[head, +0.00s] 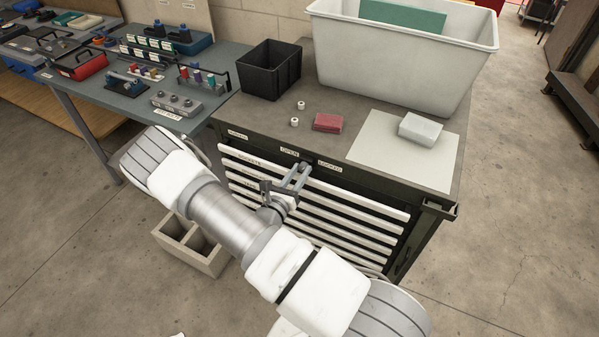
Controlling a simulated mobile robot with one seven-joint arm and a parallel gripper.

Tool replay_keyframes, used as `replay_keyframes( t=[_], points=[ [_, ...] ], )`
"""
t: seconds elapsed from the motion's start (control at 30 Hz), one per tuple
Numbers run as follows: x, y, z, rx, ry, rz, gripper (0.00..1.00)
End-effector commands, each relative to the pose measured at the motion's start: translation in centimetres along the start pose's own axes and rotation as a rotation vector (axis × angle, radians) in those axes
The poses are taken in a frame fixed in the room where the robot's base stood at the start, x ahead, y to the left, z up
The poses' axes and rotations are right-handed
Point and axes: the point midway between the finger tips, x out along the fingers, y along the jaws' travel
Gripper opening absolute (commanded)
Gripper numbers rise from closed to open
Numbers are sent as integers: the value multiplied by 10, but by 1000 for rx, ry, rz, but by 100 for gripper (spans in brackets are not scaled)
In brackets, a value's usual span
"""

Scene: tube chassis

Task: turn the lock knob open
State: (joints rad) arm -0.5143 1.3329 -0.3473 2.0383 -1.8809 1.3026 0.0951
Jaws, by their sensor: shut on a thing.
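The drawer cabinet (340,214) stands in the middle, with labels on its top front strip. The label OPEN (289,150) is to the left of the label LOCKED (330,166). My gripper (301,168) reaches the front strip just below and between these two labels. Its fingers are shut on the lock knob at the strip. The knob is mostly hidden between the fingers, so I cannot tell which way it points.
On the cabinet top are a black bin (270,72), a large white tub (395,62), a red block (328,122) and a white block (420,130). A workbench (130,110) with tools adjoins at left. A divided box (215,262) sits on the floor beside my arm.

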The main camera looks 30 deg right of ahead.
Motion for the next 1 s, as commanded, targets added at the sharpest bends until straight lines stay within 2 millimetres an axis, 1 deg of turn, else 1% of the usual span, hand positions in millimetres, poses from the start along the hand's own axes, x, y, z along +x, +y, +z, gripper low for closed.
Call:
replay_keyframes(
  t=[1.0],
  points=[
    [-1,2,-1,-930,-1,2,0]
  ],
)
